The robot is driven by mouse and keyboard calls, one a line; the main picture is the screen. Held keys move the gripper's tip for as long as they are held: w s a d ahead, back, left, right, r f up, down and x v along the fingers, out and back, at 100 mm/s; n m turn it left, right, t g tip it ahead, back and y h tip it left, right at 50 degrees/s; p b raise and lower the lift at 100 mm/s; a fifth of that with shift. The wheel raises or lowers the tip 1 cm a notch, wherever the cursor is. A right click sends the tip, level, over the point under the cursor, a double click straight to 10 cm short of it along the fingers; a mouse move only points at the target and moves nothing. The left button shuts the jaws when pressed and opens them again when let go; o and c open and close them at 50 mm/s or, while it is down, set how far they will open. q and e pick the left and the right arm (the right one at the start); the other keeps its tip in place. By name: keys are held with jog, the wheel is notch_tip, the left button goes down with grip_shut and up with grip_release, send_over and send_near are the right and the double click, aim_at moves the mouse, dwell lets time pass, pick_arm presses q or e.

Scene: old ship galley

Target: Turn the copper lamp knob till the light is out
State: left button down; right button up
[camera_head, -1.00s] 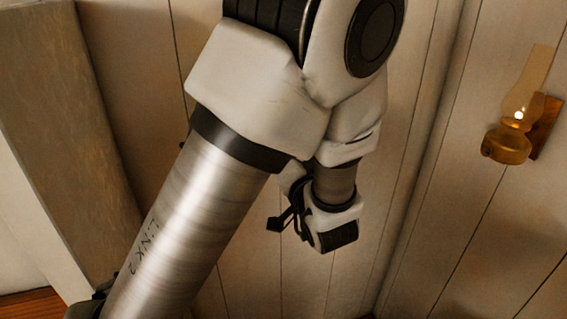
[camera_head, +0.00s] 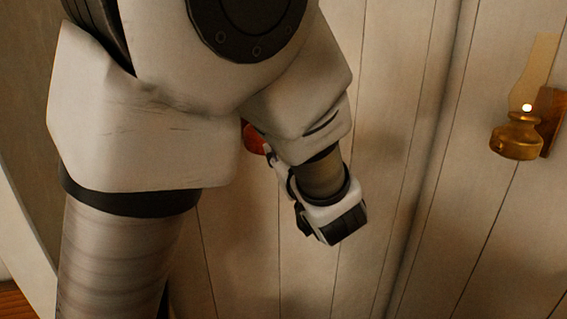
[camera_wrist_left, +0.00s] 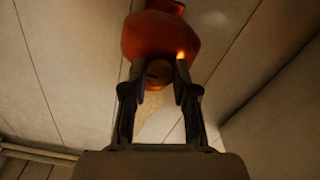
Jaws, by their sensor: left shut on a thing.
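In the left wrist view, the copper lamp (camera_wrist_left: 160,36) hangs at the top with its rounded reddish body. A small round knob (camera_wrist_left: 159,70) faces me below it, between the fingertips of my left gripper (camera_wrist_left: 160,80), which is shut on it. An orange glow shows on the lamp body by the right fingertip. In the head view, only a small red piece of the copper lamp (camera_head: 254,138) shows past my left arm. The fingers are hidden there. My right gripper is not in view.
A brass oil lamp (camera_head: 516,140) with a glass chimney and a bright spot of light hangs on the panelled wall at the right. The pale plank wall (camera_head: 400,150) between it and my left arm is clear.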

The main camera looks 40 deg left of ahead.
pick_arm(q)
jog(key=n+b, duration=0.2)
jog(key=n, duration=1.5)
jog(key=shift+f+b, duration=0.1)
jog(key=shift+b, duration=0.2)
jog(key=c, duration=0.9)
grip_release()
